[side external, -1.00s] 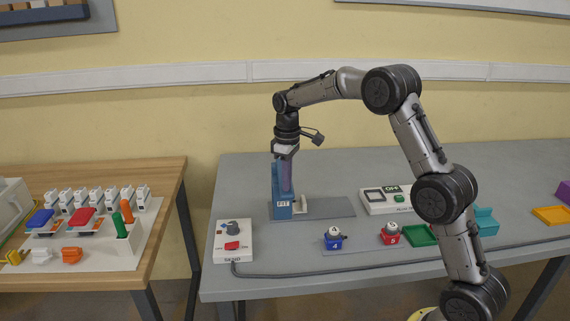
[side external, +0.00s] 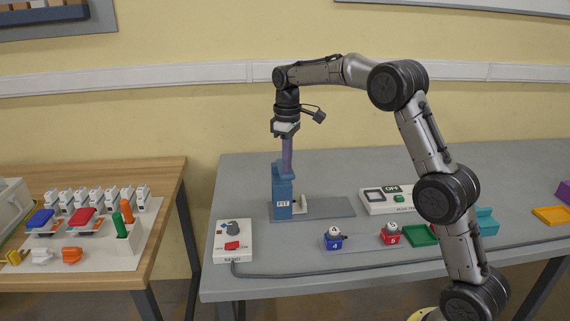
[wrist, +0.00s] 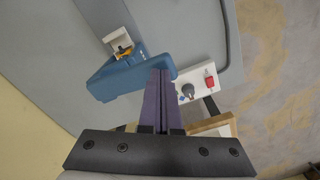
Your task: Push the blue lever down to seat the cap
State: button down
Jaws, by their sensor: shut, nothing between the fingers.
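The blue press marked FIT (side external: 282,200) stands upright on the grey table. In the wrist view its blue body (wrist: 118,80) lies just beyond my fingertips. I cannot clearly tell its lever apart from the rest of the blue body. A small white piece (side external: 299,205) sits at the foot of the press. In the wrist view it is a white block (wrist: 117,40) with a yellow and dark part beside the blue body. My gripper (side external: 286,172) points straight down above the press, its long purple fingers shut and empty. I cannot tell whether the tips touch the press.
A white switch box (side external: 234,243) with a dark knob and red switch stands left of the press. A blue box (side external: 333,239) and a red box (side external: 390,235) with white tops sit to the right. A grey plate (side external: 325,209) extends right from the press.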

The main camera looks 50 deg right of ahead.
jog(key=shift+r, duration=2.65)
jog(key=shift+a+r, duration=0.2)
jog(key=shift+r, duration=0.05)
jog(key=s+a+r+t, duration=0.2)
jog(key=s+a+r, duration=0.3)
jog(key=s+r, duration=0.3)
jog(key=s+a+r+t, duration=0.1)
jog(key=s+a+r, duration=0.1)
jog(key=s, duration=0.3)
jog(key=s+a+r+t, duration=0.1)
jog(key=s+a+r, duration=0.1)
jog(key=s, duration=0.3)
jog(key=s+a+f+m+t, duration=0.1)
jog(key=s+a+f+m, duration=0.2)
jog(key=s+f, duration=1.1)
jog(key=shift+s+f+t, duration=0.25)
jog(key=shift+s+t, duration=0.05)
jog(key=shift+s, duration=0.1)
